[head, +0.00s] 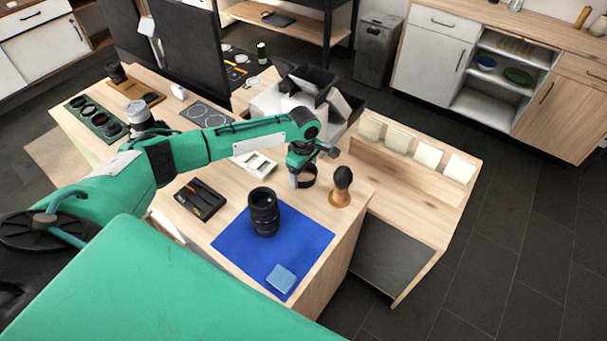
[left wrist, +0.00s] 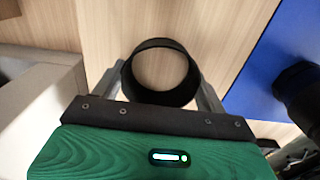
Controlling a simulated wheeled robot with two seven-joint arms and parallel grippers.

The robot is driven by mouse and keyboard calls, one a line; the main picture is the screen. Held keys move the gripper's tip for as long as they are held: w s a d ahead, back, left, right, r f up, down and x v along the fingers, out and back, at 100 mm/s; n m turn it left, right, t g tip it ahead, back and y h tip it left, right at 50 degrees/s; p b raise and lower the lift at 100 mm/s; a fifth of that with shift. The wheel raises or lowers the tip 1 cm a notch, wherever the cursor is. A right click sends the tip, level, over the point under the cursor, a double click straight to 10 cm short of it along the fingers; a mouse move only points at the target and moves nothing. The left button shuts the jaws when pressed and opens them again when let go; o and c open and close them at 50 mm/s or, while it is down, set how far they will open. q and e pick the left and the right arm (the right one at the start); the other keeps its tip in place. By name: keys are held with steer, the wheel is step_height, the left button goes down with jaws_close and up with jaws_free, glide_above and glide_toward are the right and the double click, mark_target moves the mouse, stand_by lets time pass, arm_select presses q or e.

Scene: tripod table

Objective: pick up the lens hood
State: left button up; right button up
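The lens hood (head: 309,182) is a black open ring on the wooden table, right of the table's middle in the head view. My left gripper (head: 304,176) points down at it. In the left wrist view the hood (left wrist: 160,97) lies between the two grey fingers of the left gripper (left wrist: 160,78), one at each side. The fingers are spread about as wide as the hood and look very close to its wall. Whether they touch it is not clear. Wood shows through the ring. My right gripper is not in view.
A black lens (head: 264,212) stands on a blue mat (head: 228,238) with a light-blue block (head: 281,278). A dark-topped wooden-based brush (head: 341,187) stands just right of the hood. A white tray (head: 254,163) and a black case (head: 200,200) lie to the left.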

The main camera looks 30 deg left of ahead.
arm_select(q)
steer(key=c, duration=0.4)
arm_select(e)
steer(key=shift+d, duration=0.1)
arm_select(q)
steer(key=shift+r, duration=0.1)
